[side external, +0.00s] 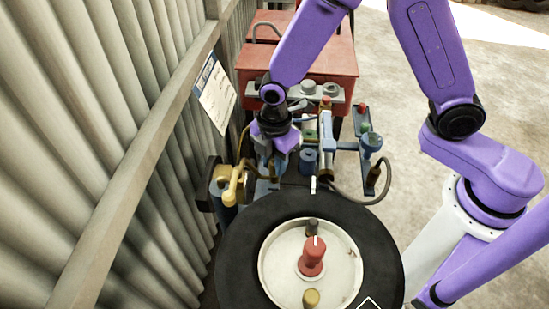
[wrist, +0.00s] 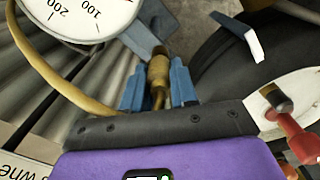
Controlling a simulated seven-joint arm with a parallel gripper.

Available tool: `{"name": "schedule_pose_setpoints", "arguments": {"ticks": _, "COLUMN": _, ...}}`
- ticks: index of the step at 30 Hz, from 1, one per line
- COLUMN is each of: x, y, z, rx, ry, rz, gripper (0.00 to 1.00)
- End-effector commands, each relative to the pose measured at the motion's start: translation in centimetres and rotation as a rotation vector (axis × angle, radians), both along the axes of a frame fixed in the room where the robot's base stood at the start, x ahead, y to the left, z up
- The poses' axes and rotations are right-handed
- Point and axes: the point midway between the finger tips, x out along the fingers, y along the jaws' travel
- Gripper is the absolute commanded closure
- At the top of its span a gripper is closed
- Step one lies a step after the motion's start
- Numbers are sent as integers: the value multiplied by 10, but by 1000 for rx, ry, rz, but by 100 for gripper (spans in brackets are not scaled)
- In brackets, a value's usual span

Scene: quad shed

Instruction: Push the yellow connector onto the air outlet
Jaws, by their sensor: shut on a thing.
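My gripper (wrist: 158,92) is shut, its two blue fingers on either side of an ochre-yellow connector (wrist: 158,68). The connector has a wider ribbed body and a thin stem between the fingers. In the side view my gripper (side external: 267,178) points down just behind the black tyre, left of the blue fittings. The held connector is mostly hidden there by the fingers and wrist. I cannot clearly pick out the air outlet in either view, nor tell whether the connector touches it.
A white dial gauge (wrist: 82,15) with a yellow hose (wrist: 45,72) is close on the left. A white-tipped lever (wrist: 240,36) stands at upper right. The tyre (side external: 240,235) has a red knob (side external: 312,258) on its white hub. A corrugated wall (side external: 95,100) is left; open floor lies right.

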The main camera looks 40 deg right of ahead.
Motion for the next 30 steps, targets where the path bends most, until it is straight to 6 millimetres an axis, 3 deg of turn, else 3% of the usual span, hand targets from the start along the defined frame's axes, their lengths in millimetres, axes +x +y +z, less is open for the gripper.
{"name": "schedule_pose_setpoints", "arguments": {"ticks": 11, "x": 0, "y": 0, "z": -6, "rx": 0, "ry": 0, "rz": 0, "gripper": 100}}
{"name": "schedule_pose_setpoints", "arguments": {"ticks": 12, "x": 0, "y": 0, "z": -6, "rx": 0, "ry": 0, "rz": 0, "gripper": 66}}
{"name": "schedule_pose_setpoints", "arguments": {"ticks": 13, "x": 0, "y": 0, "z": -6, "rx": 0, "ry": 0, "rz": 0, "gripper": 62}}
{"name": "schedule_pose_setpoints", "arguments": {"ticks": 23, "x": 0, "y": 0, "z": -4, "rx": 1, "ry": -1, "rz": 0, "gripper": 62}}
{"name": "schedule_pose_setpoints", "arguments": {"ticks": 30, "x": 1, "y": 1, "z": 11, "rx": 3, "ry": -3, "rz": 0, "gripper": 62}}
